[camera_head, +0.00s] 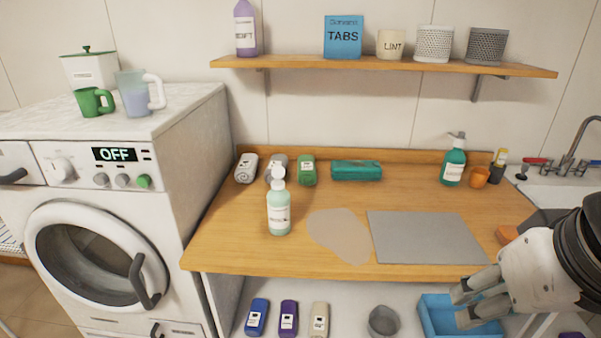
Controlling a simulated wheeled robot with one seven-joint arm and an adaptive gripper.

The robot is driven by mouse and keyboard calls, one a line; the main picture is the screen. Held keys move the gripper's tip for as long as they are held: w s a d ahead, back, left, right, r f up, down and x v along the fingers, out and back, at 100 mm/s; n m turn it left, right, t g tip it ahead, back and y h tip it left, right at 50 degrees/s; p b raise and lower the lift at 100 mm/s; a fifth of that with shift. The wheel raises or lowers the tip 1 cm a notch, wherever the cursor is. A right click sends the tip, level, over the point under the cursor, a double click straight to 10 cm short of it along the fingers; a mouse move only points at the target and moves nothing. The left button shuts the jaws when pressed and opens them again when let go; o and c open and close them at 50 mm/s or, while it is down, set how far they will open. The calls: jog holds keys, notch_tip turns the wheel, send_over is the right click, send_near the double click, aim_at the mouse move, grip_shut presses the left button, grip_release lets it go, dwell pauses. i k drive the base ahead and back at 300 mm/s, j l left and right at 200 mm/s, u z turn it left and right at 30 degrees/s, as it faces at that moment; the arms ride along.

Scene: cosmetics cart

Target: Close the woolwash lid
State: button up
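A mint-green bottle (279,213) with a white top stands upright on the wooden counter, left of centre. Its label is too small to read, so I cannot confirm that it is the woolwash. The white top (278,178) looks raised and uneven, but I cannot tell clearly whether it is a lid standing open. My gripper (464,306) is at the lower right, in front of the counter edge and far from this bottle. Its two fingers are apart with nothing seen between them.
Small containers (307,170) and a teal pack (357,171) lie behind the bottle. A beige patch (339,234) and grey mat (424,238) lie to its right. A teal pump bottle (454,163) stands at back right. A blue bin (432,318) is below my gripper. A shelf (400,66) overhangs.

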aim_at(278, 172)
jog(key=i+j+u, duration=0.25)
jog(key=i+u, duration=0.25)
jog(key=i+j+z, duration=0.1)
jog(key=j+z, duration=0.25)
jog(key=i+j+z, duration=0.1)
jog(key=j+z, duration=0.6)
